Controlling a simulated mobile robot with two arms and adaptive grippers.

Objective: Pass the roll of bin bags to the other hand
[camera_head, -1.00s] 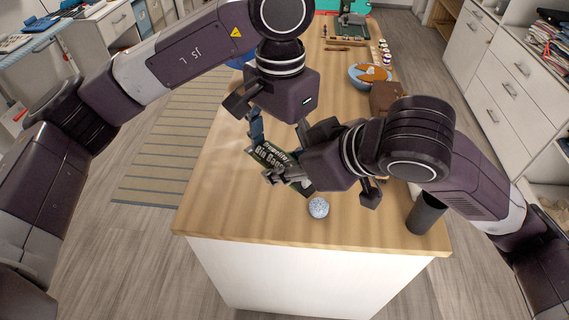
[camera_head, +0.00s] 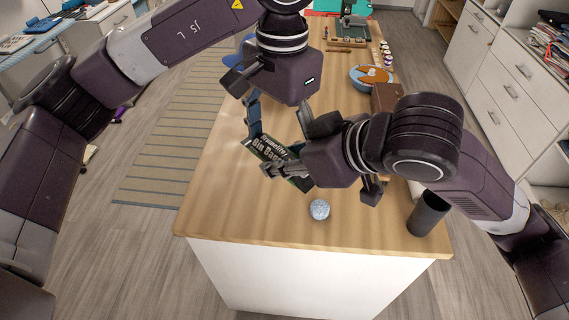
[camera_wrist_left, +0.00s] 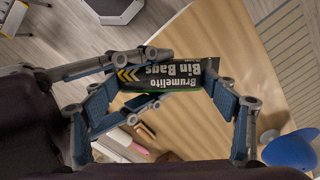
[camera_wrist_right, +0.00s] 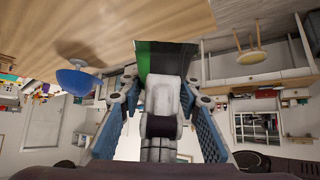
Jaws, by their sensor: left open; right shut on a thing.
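The roll of bin bags (camera_head: 265,147), dark green and black with white lettering, is held above the wooden worktop near its front. My right gripper (camera_head: 284,160) is shut on it; the roll also shows beyond the fingers in the right wrist view (camera_wrist_right: 166,57). My left gripper (camera_head: 279,130) is open above the roll, its fingers spread and pointing down toward it. In the left wrist view the roll (camera_wrist_left: 178,76) lies across the space between the open left fingers (camera_wrist_left: 168,98). Whether the left fingers touch it I cannot tell.
On the wooden worktop (camera_head: 225,205) a speckled ball (camera_head: 319,209) lies near the front edge and a dark cup (camera_head: 427,213) stands at the front right. A brown box (camera_head: 386,97) and a blue bowl (camera_head: 371,77) are farther back. The front left is clear.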

